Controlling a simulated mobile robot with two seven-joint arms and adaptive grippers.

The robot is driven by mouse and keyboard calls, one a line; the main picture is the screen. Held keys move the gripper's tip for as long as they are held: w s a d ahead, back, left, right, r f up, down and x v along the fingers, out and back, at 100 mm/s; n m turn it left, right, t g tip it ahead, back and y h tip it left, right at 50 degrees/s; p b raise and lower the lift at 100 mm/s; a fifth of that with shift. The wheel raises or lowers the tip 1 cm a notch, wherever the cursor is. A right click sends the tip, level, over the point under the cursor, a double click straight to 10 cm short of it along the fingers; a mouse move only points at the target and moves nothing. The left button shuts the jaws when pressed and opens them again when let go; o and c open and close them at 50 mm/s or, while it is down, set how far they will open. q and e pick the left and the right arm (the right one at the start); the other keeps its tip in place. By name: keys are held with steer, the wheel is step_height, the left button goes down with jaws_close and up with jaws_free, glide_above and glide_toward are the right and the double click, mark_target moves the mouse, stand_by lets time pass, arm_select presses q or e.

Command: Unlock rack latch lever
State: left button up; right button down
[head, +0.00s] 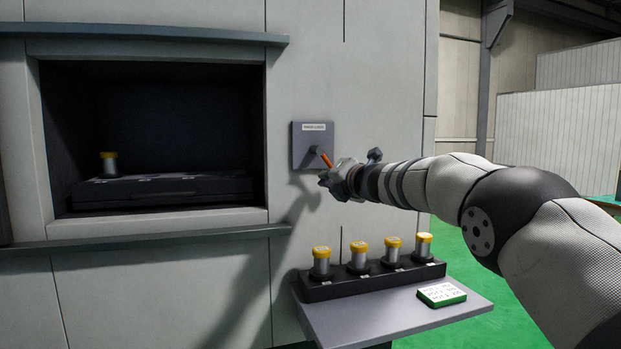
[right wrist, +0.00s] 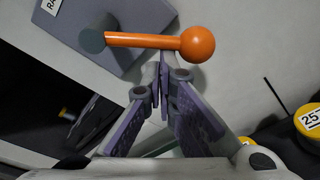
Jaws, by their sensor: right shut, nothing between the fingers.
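The latch lever (head: 327,160) is a short orange arm on a grey wall plate (head: 301,145) with a small label. It points down and to the right from its dark pivot in the head view. In the right wrist view the lever (right wrist: 145,40) ends in an orange ball knob (right wrist: 198,44). My right gripper (head: 325,180) is just below the lever, shut and empty. In the right wrist view its fingertips (right wrist: 163,62) lie close beside the orange arm, between pivot and knob. I cannot tell if they touch it. My left gripper is out of view.
An open chamber (head: 150,215) to the left holds a dark rack (head: 160,190) with one yellow-capped cylinder (head: 109,165). Below, a shelf (head: 380,320) carries a black holder (head: 330,290) with several yellow-capped cylinders and a green-edged card (head: 441,294).

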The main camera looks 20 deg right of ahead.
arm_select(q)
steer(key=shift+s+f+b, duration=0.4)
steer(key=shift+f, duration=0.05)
arm_select(e)
steer(key=shift+d+r+n+h, duration=0.3)
steer(key=shift+d+r+n, duration=0.3)
steer(key=shift+n, duration=0.9)
steer(key=shift+d+r+n+h, duration=0.4)
steer(key=shift+d+n, duration=0.35)
steer(key=shift+n, duration=0.75)
steer(key=shift+d+r+n+h, duration=0.2)
steer(key=shift+d+r+n, duration=0.45)
steer(key=shift+n, duration=0.85)
steer(key=shift+w, duration=0.1)
